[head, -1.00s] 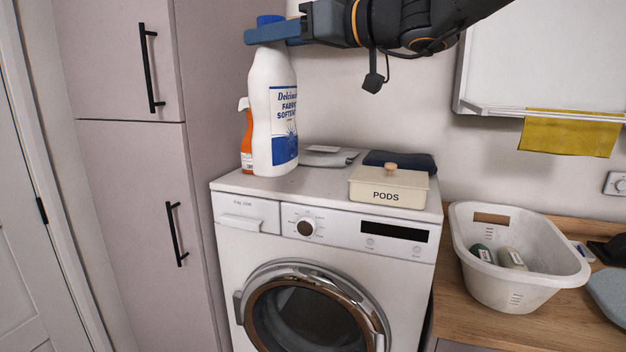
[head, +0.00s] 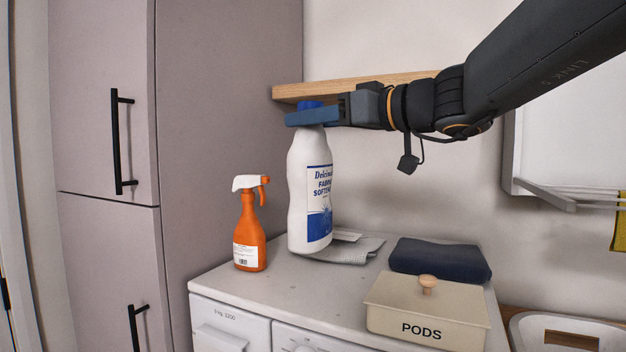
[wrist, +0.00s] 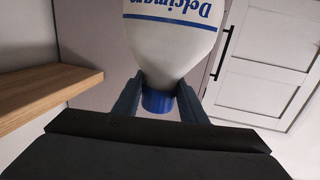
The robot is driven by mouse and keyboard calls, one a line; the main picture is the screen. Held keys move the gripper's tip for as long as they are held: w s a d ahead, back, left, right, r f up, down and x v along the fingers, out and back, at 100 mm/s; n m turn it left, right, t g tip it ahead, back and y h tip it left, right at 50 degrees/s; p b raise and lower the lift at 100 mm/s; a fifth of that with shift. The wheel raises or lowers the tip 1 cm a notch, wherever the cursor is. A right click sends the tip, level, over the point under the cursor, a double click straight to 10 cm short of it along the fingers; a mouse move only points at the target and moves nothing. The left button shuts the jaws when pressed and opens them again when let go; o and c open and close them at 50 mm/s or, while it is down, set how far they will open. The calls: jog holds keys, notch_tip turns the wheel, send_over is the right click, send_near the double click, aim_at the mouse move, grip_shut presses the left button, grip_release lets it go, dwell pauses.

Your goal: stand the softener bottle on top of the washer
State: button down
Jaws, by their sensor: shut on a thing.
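The softener bottle (head: 308,192) is white with a blue cap and a blue-and-white label. In the head view it is upright over the back left part of the washer top (head: 300,290). My gripper (head: 312,116) is shut on the bottle's neck, just below the cap. The wrist view shows the bottle (wrist: 170,50) with the fingers (wrist: 158,100) on both sides of its neck. The bottle's base overlaps a grey cloth in the picture; I cannot tell whether it touches the washer top.
An orange spray bottle (head: 249,232) stands left of the softener. A folded grey cloth (head: 345,248) lies behind it. A dark folded towel (head: 440,260) and a PODS box (head: 425,312) sit to the right. A wooden shelf (head: 360,86) is above. The front left of the top is clear.

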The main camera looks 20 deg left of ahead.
aim_at(326, 174)
notch_tip(326, 174, down, 9)
jog(key=p, duration=0.3)
jog(key=shift+f+p, duration=0.3)
jog(key=shift+f+b, duration=0.1)
jog(key=shift+b, duration=0.2)
jog(key=c, duration=1.1)
grip_release()
jog(key=shift+f, duration=0.15)
jog(key=shift+d+r, duration=0.2)
jog(key=shift+d, duration=0.05)
jog(key=b+v, duration=0.4)
jog(key=v, duration=0.7)
jog(key=shift+s+d, duration=0.25)
